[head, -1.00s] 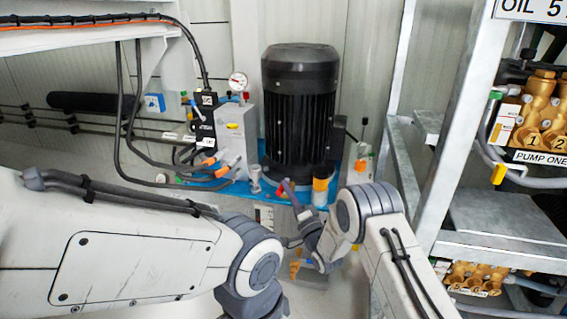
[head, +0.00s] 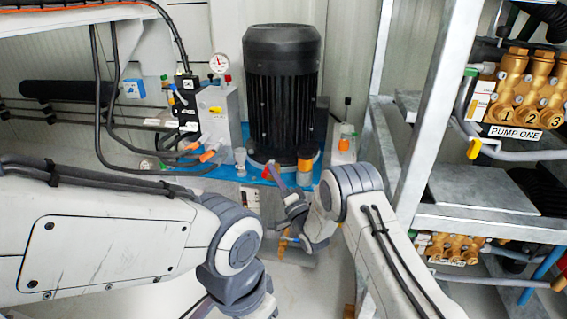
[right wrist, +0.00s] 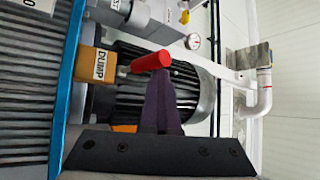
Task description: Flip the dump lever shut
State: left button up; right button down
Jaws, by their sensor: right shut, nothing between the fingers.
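The dump lever (right wrist: 150,62) shows in the right wrist view as a short red cylinder. It sits beside a tan block (right wrist: 96,65) with a DUMP label. My right gripper (right wrist: 161,85) is shut and empty, its fingertips right at the red lever; whether they touch it I cannot tell. In the head view the right gripper (head: 276,175) reaches in low before the black motor (head: 283,95), with a bit of the red lever (head: 266,173) at its tip. The DUMP label is not readable there. My left arm comes in from the left; its gripper is out of frame.
A grey block with a gauge (head: 218,63) and hoses stands left of the motor on a blue base (head: 225,170). A metal rack (head: 425,110) holding brass pumps (head: 523,88) stands close on the right. Some open floor shows below the right gripper.

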jog(key=p+v, duration=0.4)
jog(key=v, duration=0.6)
